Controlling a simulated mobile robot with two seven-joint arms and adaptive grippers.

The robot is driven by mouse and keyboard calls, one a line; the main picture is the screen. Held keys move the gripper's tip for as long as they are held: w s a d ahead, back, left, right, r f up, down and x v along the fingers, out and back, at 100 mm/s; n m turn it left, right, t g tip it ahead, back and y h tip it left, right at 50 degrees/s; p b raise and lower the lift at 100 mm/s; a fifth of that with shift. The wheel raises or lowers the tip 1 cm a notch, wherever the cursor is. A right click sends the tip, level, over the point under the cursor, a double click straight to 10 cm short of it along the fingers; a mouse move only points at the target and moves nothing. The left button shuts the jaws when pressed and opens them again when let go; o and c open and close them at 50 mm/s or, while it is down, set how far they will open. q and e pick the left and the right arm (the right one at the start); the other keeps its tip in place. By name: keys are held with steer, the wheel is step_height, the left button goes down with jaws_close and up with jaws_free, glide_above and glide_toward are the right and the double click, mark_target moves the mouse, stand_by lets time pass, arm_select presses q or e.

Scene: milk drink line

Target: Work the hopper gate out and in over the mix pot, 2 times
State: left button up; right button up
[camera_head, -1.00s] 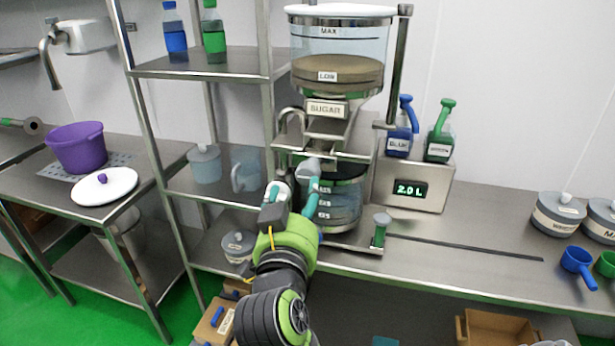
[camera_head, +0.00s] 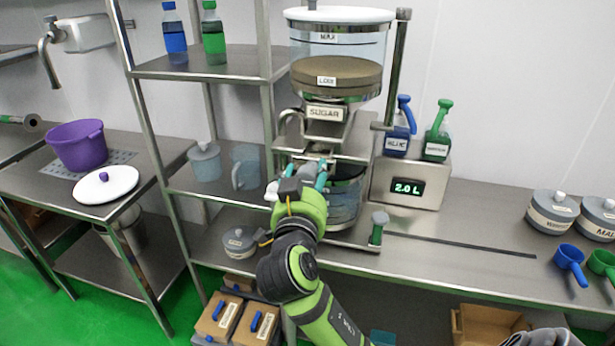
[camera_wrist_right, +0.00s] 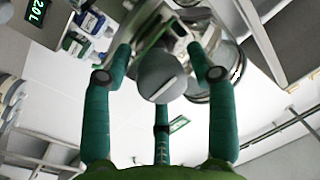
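The sugar hopper (camera_head: 337,78), clear with a brown fill, stands on a steel frame. The gate's plate (camera_head: 350,150) lies beneath its outlet; how far it is out is hard to tell. The clear mix pot (camera_head: 346,200) stands below, partly hidden by my right gripper (camera_head: 299,182), which is up at the front of the gate. In the right wrist view, the teal fingers of my right gripper (camera_wrist_right: 160,62) are spread around a round grey knob (camera_wrist_right: 158,78), with gaps visible at the sides.
A scale display (camera_head: 408,188) reads 2.0 L beside the pot. A small grey-topped post (camera_head: 378,222) stands at the pot's front right. Blue (camera_head: 399,130) and green (camera_head: 438,135) bottles stand behind. A shelf post (camera_head: 272,120) is close left of the hopper. The counter's right middle is clear.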

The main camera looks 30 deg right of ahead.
mark_target(318, 158)
jaws_close()
steer(key=x, duration=0.2)
steer(key=b+x, duration=0.1)
steer(key=x, duration=0.4)
steer(key=shift+s+d, duration=0.35)
steer(key=shift+s, duration=0.05)
steer(key=shift+w+d+b, duration=0.1)
steer(key=shift+d+b, duration=0.05)
steer(key=shift+b, duration=0.15)
steer(key=shift+r, duration=0.15)
steer(key=shift+o, duration=2)
jaws_free()
steer(key=shift+o, duration=0.4)
steer(key=shift+w+d, duration=0.1)
steer(key=shift+w, duration=0.05)
steer(key=shift+s+a, duration=0.25)
steer(key=v, duration=1.1)
steer(key=shift+s+a, duration=0.1)
steer(key=shift+s, duration=0.05)
